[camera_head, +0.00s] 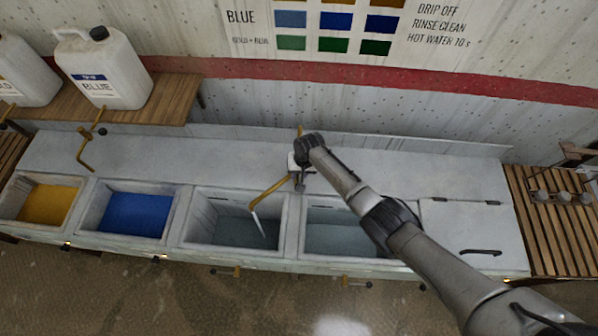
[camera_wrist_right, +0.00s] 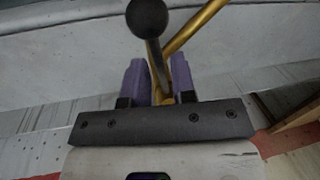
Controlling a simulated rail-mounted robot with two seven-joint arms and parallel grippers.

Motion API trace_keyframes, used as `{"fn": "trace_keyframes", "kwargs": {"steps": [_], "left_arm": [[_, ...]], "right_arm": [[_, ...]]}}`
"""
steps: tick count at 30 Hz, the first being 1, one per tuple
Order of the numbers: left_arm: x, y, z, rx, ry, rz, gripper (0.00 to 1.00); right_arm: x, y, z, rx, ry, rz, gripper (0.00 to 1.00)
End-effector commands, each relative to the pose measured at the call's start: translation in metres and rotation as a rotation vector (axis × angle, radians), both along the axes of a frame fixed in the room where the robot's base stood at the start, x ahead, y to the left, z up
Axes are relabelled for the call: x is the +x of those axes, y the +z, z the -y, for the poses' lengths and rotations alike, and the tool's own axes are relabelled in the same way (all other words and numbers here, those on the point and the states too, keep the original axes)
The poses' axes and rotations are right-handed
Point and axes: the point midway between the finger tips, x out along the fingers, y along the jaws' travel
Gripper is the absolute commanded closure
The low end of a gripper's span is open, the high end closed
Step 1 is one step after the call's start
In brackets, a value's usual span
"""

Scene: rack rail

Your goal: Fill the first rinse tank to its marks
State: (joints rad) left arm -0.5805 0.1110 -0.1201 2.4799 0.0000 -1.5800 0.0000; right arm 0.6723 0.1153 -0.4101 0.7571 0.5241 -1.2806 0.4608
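The first rinse tank (camera_head: 193,222) is the third basin from the left in the head view. It holds grey-green water (camera_head: 235,233) that stands below the rim. A brass spout (camera_head: 268,193) hangs over it, with a pale stream at its tip. No level marks can be read clearly. My right gripper (camera_head: 297,170) is at the tap behind the tank. In the right wrist view its two purple-padded fingers (camera_wrist_right: 159,80) stand close on either side of a dark lever with a black ball knob (camera_wrist_right: 147,18). Whether they press on it is unclear. My left gripper is out of view.
A yellow bath (camera_head: 49,203) and a blue bath (camera_head: 136,213) lie to the left. Another rinse tank (camera_head: 340,240) lies to the right, partly behind my right arm. A second brass spout (camera_head: 83,152) and a BLUE jug (camera_head: 105,75) are at the left. A slatted rack (camera_head: 565,235) is at far right.

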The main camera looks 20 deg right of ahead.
Motion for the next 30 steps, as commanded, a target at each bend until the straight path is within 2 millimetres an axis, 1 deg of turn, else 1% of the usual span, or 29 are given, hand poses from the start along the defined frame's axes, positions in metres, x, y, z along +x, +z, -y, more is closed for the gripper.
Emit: {"fn": "trace_keyframes", "kwargs": {"steps": [1, 4, 11, 14, 17, 20, 30], "left_arm": [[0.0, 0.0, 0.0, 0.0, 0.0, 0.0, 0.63], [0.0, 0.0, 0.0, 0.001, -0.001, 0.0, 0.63], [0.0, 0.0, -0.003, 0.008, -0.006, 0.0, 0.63], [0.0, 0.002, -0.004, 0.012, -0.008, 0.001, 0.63], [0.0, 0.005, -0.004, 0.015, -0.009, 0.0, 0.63], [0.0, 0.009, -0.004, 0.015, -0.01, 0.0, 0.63], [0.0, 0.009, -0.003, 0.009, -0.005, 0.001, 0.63]], "right_arm": [[0.0, 0.0, 0.0, 0.0, 0.0, 0.0, 0.71], [0.0, 0.0, 0.0, 0.0, 0.0, 0.0, 0.62], [0.0, 0.001, 0.001, -0.001, 0.0, 0.0, 0.62], [0.0, 0.005, 0.001, 0.0, 0.001, 0.001, 0.62], [0.0, 0.016, 0.003, 0.0, 0.0, 0.002, 0.62], [-0.002, 0.031, 0.006, -0.001, 0.002, 0.002, 0.62], [-0.005, 0.092, 0.018, -0.001, -0.001, 0.003, 0.62]]}}
